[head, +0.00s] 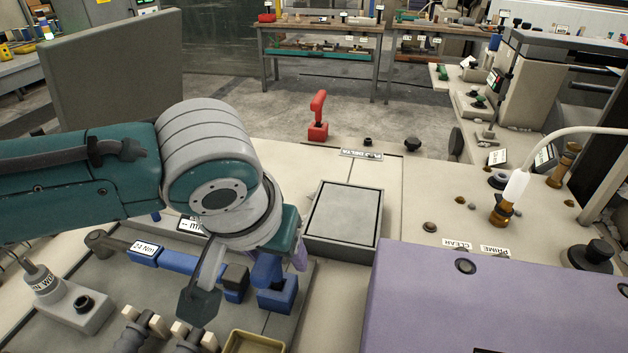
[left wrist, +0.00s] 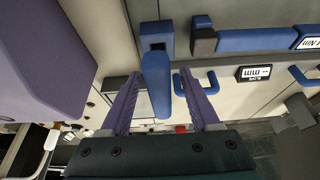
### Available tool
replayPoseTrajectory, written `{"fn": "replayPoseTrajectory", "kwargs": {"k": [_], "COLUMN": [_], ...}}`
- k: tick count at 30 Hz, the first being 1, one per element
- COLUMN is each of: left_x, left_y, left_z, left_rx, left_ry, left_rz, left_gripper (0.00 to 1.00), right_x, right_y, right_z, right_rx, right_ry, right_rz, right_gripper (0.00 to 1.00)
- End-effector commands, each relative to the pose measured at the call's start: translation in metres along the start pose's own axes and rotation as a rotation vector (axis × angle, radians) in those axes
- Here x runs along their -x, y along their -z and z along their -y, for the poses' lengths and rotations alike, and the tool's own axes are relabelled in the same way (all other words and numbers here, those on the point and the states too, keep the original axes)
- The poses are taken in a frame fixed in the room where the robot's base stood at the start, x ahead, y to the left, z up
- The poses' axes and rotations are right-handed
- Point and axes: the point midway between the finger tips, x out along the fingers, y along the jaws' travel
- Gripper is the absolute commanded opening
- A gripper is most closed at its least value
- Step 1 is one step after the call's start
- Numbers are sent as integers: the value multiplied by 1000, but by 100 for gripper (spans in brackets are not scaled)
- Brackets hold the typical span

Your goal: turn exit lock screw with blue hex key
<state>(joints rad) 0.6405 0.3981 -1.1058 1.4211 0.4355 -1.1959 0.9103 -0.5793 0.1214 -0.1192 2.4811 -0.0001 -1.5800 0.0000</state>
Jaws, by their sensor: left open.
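A blue handle (head: 267,268) stands on a blue block (head: 278,296) on the grey tray at the lower middle of the head view. In the left wrist view the blue handle (left wrist: 156,84) lies between the purple fingers of my left gripper (left wrist: 160,76), with gaps on both sides. My left gripper (head: 284,262) is open and largely hidden by its own wrist in the head view. A slim blue hook (left wrist: 211,82) shows beside the right finger. I cannot tell for certain which blue piece is the hex key. I cannot make out the exit lock screw. My right gripper is not in view.
A torque wrench (head: 174,261) with a "24 Nm" label lies left of the blue block. A shallow square box (head: 343,215), a purple housing (head: 500,300) and a red-handled block (head: 318,118) stand nearby. The pale surface by the red-handled block has free room.

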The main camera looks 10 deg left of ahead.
Motion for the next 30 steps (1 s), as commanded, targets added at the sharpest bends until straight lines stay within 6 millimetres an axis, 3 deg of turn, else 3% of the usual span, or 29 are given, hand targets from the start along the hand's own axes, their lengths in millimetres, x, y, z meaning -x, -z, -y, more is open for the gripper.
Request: {"fn": "replayPoseTrajectory", "kwargs": {"k": [4, 12, 27, 30], "left_x": [-16, -17, -17, -17], "left_y": [-1, 0, -1, -1], "left_z": [0, 0, 0, 0], "left_rx": [-1, -1, 0, 0], "left_ry": [1, -1, -1, -1], "left_rz": [1, 0, 1, 1], "left_gripper": [62, 61, 5, 0], "right_x": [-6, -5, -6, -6], "right_y": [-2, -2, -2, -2], "right_z": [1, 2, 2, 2], "right_rx": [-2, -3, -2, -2], "right_ry": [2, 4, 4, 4], "right_rz": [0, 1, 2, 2], "right_gripper": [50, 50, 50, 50]}}
